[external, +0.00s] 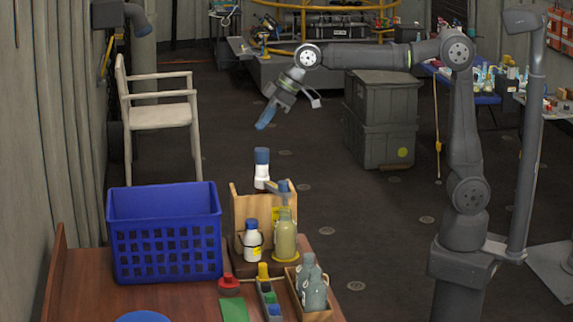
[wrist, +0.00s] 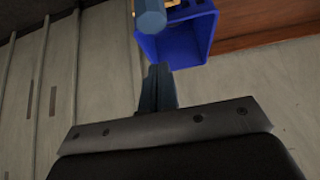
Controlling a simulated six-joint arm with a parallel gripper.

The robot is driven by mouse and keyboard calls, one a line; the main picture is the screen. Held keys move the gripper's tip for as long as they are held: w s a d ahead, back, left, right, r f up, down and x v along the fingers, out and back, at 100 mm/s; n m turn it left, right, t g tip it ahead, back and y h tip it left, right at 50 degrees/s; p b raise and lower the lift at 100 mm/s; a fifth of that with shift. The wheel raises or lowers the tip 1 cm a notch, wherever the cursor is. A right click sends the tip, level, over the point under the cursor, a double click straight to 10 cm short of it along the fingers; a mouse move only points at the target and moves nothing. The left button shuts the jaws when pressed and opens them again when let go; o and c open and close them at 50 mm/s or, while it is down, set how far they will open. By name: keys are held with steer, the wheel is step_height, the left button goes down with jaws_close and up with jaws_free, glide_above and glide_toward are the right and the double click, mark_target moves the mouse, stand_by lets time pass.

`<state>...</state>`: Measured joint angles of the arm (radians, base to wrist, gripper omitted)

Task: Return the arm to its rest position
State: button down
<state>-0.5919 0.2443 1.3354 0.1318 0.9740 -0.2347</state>
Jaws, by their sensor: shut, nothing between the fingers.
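My gripper (external: 266,117) has blue fingers and points down and to the left in the external view. It hangs in the air above and behind the table, higher than the bottles, and touches nothing there. In the wrist view the fingers (wrist: 159,75) are together with nothing between them. My arm reaches left from its base at the right, with the forearm nearly level.
A blue crate (external: 165,262) stands on the wooden table (external: 85,292), and shows in the wrist view (wrist: 185,48). Right of it are a white bottle (external: 252,243), a yellowish bottle (external: 285,238) and a wooden box (external: 238,205). A chair (external: 160,115) and grey bins (external: 383,115) stand behind.

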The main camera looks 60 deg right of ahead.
mark_target(257, 150)
steer(key=shift+f, duration=2.6)
